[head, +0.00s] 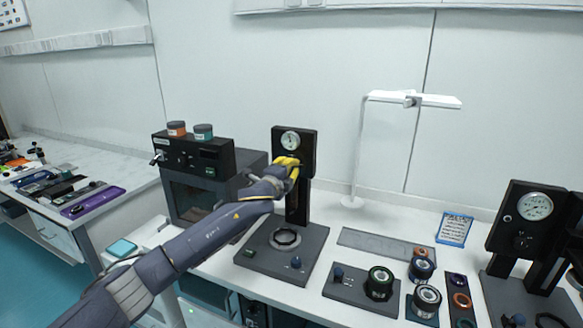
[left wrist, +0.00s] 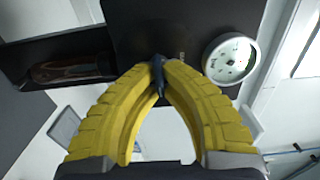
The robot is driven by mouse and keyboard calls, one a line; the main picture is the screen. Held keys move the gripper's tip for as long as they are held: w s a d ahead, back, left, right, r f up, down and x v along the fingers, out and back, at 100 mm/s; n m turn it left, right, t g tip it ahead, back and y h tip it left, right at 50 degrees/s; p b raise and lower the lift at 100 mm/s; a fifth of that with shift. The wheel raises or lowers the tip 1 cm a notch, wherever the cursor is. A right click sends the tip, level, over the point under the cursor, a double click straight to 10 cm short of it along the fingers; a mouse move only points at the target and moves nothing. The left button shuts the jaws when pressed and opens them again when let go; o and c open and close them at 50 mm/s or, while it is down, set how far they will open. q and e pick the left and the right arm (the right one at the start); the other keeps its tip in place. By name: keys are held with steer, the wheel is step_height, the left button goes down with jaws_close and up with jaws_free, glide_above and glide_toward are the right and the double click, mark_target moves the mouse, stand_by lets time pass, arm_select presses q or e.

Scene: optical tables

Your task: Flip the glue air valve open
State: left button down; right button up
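My left gripper (head: 292,166) reaches from the left to the front of a black upright stand (head: 300,205) with a round gauge (head: 290,140) near its top. In the left wrist view the yellow fingers (left wrist: 158,78) close together at their tips around a small dark blue lever (left wrist: 158,70), which appears to be the valve handle. The gauge shows just to the right of the fingers (left wrist: 229,58). In the head view the gripper hides the lever and the valve body. My right gripper is not in view.
A dark box with two jars (head: 200,155) stands left of the stand. A second gauge stand (head: 528,215) is at the right. A plate with round knobs (head: 350,290), a blue-framed card (head: 454,229) and a white lamp (head: 358,150) are also on the bench.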

arm_select(q)
steer(key=c, duration=1.6)
jaws_free()
steer(key=shift+o, duration=0.2)
steer(key=v, duration=1.2)
steer(key=shift+s+f, duration=0.1)
